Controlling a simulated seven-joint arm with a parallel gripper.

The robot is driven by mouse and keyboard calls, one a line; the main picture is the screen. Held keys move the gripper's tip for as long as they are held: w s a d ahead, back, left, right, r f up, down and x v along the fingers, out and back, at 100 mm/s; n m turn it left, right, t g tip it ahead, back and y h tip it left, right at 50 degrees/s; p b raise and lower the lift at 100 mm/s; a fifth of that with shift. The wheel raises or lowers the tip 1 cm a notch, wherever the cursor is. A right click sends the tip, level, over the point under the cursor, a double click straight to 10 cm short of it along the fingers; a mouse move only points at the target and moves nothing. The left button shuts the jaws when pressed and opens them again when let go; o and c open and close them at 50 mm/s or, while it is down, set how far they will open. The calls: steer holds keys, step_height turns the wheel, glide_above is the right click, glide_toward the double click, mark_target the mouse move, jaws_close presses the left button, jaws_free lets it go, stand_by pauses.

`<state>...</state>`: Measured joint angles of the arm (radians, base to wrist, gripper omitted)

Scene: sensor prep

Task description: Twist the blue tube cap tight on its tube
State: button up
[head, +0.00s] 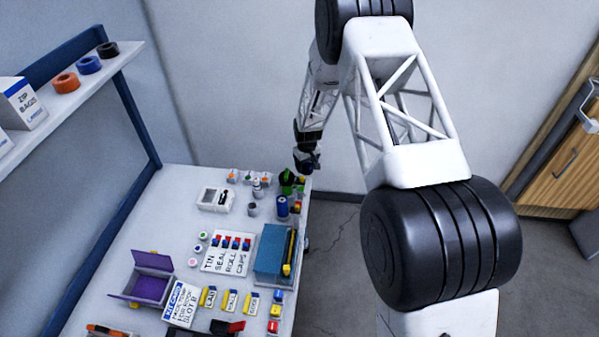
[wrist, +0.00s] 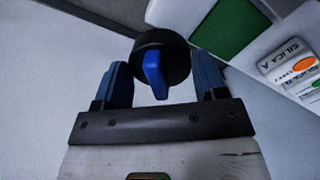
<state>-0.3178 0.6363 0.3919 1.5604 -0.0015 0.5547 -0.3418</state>
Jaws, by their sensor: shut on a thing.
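My gripper (wrist: 162,78) has its two blue fingers on either side of a round black piece with a blue fin (wrist: 155,70), and it is shut on this piece. I cannot tell whether this piece is the blue tube cap, and no tube shows below it. In the head view my gripper (head: 307,165) is at the back right corner of the table, close to a green and black item (head: 287,182). What it holds is too small to make out there. A blue cylinder (head: 282,208) stands upright just in front of that item.
The white table (head: 150,215) has clear room at its back left. A blue box (head: 271,250) lies along the right edge. A small white device (head: 215,199), small bottles (head: 259,188) and an open purple box (head: 147,285) stand about. A shelf (head: 70,95) overhangs the left.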

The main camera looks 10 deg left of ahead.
steer(key=w+d+r+m, duration=0.3)
steer(key=d+r+m, duration=0.5)
steer(key=d+r, duration=1.1)
steer(key=s+a+f+n, duration=0.2)
steer(key=s+a+n, duration=0.2)
steer(key=s+a, duration=0.4)
steer(key=s+a+f+n, duration=0.1)
steer(key=s+a+n, duration=0.3)
steer(key=s+a, duration=0.4)
steer(key=s+a+f+n+t, duration=0.1)
steer(key=s+a+n, duration=0.3)
steer(key=s+a, duration=0.5)
steer(key=shift+s+f+n, duration=0.4)
steer(key=shift+f, duration=0.4)
steer(key=shift+f, duration=0.15)
steer(key=shift+f, duration=1.8)
steer(key=shift+f, duration=0.65)
